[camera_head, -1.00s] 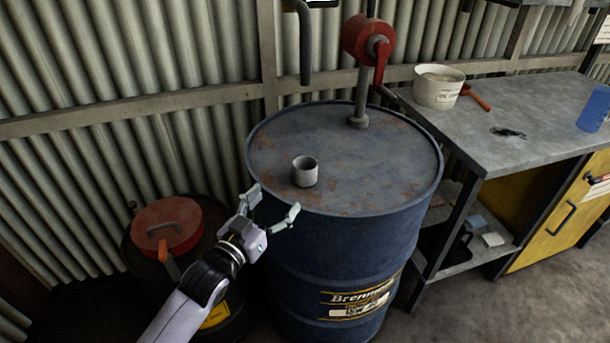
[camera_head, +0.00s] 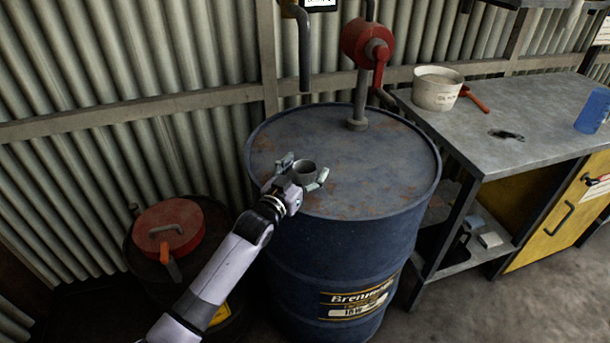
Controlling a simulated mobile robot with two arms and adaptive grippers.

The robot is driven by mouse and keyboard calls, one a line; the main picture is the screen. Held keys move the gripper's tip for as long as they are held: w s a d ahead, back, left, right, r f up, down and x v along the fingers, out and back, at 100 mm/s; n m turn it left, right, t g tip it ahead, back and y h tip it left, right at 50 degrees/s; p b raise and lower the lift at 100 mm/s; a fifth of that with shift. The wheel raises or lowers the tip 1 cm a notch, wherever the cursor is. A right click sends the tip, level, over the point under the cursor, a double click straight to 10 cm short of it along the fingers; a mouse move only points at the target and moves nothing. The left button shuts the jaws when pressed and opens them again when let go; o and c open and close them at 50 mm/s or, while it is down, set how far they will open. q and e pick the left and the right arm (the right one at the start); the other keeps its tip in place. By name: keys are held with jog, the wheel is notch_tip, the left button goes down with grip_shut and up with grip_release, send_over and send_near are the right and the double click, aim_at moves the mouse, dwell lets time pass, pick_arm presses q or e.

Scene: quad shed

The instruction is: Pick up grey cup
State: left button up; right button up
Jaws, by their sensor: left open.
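My left gripper (camera_head: 305,170) reaches in from the lower left. My right gripper is not in view.
A red hand pump (camera_head: 368,42) rises from the back of the drum. A grey workbench (camera_head: 540,120) at right holds a white bucket (camera_head: 437,91) and a blue container (camera_head: 594,110). A red-lidded can (camera_head: 168,226) stands at lower left. The drum's right side is clear.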

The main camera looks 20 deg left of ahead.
pick_arm(q)
jog(key=c, duration=1.3)
